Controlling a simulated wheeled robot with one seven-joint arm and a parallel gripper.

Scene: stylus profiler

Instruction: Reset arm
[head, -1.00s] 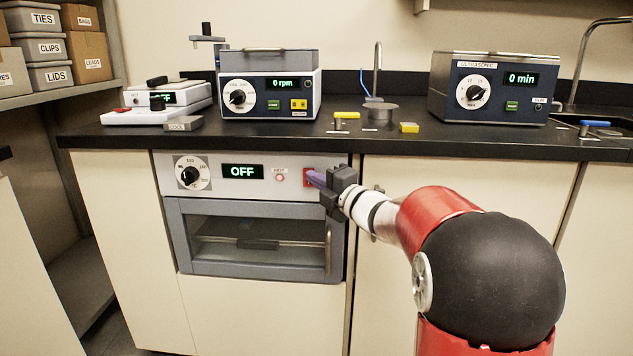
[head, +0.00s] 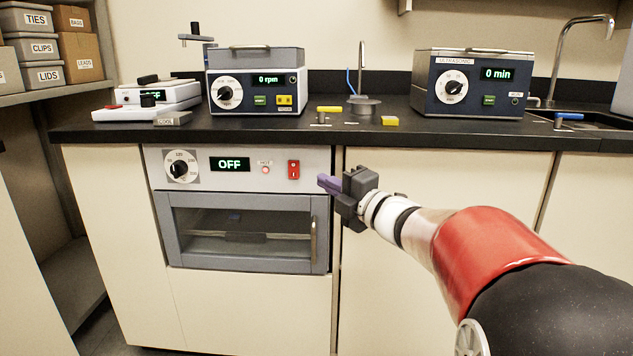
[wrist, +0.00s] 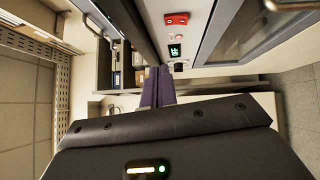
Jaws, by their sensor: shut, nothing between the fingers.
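My gripper (head: 325,182) is shut and empty, its purple fingers together in front of the cabinet, just right of the oven's red switch (head: 293,170). A clear gap shows between the fingertips and the switch. The fingers also show in the wrist view (wrist: 158,85), with the red switch (wrist: 176,19) above them. The built-in oven (head: 322,205) has a display (head: 230,163) reading OFF and its door is closed. My arm reaches in from the lower right.
The black counter (head: 400,138) runs above the gripper. Shelved boxes (head: 82,45) stand at left. Space before the cabinets is open.

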